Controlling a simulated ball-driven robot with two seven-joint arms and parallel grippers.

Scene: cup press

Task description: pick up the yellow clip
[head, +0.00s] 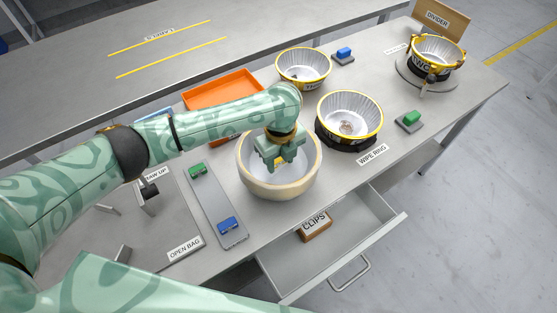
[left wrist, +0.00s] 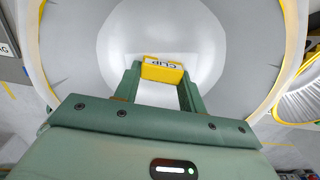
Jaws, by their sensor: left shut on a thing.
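The yellow clip (left wrist: 163,70) shows in the left wrist view between my fingertips, with "CLIP" lettered on it. My left gripper (left wrist: 160,85) is shut on it. The bowl's pale inside fills the background of the left wrist view. I cannot tell whether the clip touches the bowl's bottom. My right gripper is not in view.
An open drawer (head: 373,237) holds a brown block (head: 316,228) below a "CLIPS" label. A grey tray (head: 213,203) with a green clip (head: 197,169) and a blue clip (head: 229,225) lies left of the bowl. Metal cups (head: 349,112) stand right, and an orange tray (head: 222,90) lies behind.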

